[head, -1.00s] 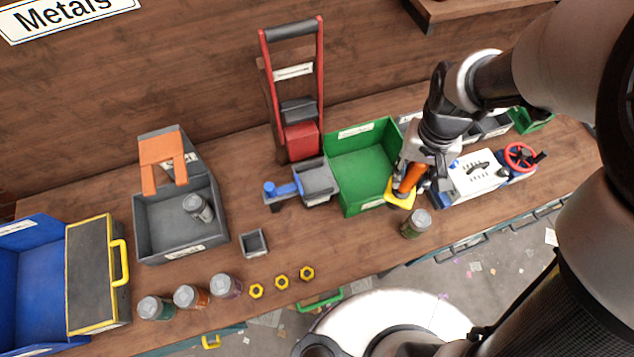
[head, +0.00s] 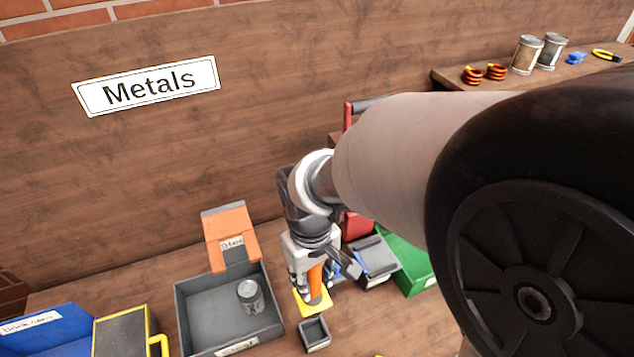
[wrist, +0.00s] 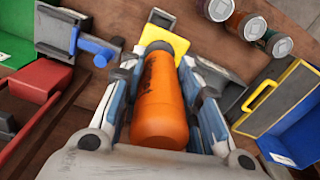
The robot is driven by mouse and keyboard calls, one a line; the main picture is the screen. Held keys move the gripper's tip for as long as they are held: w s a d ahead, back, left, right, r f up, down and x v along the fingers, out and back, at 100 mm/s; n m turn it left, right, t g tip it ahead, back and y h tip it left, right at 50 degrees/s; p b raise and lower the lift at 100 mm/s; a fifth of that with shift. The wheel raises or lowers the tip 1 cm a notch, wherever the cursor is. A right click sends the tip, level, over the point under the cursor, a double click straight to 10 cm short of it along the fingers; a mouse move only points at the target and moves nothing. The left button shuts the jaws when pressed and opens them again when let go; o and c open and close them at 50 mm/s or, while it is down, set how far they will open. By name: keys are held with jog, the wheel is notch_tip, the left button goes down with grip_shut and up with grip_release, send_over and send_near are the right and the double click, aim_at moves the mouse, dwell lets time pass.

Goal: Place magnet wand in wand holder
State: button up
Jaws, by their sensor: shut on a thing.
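The magnet wand (head: 315,282) has an orange handle and a yellow square plate (head: 312,302) at its lower end. My gripper (head: 314,272) is shut around the orange handle and holds it roughly upright, plate down. The wrist view shows the wand (wrist: 160,105) between the two fingers (wrist: 159,68). A small grey open square box (head: 314,334), which looks like the wand holder, stands on the bench just in front of the plate in the head view. Its rim shows past the plate in the wrist view (wrist: 160,18). The gap between plate and bench is hard to judge.
A grey bin (head: 194,319) with an orange flap and a can (head: 250,296) inside is close on the left. A blue bin (head: 45,331) lies farther left. A green bin (head: 415,272) and a grey tray with a blue part (head: 374,262) are to the right.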

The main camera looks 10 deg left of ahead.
notch_tip(320, 180, down, 19)
jog(key=b, duration=0.5)
jog(key=shift+r, duration=0.2)
jog(key=shift+d, duration=0.1)
jog(key=shift+d+f+b, duration=0.1)
jog(key=shift+f+b, duration=0.35)
jog(key=shift+f, duration=0.25)
grip_shut()
jog(key=o, duration=0.9)
grip_release()
jog(key=shift+o, duration=1.4)
jog(key=shift+r, duration=0.1)
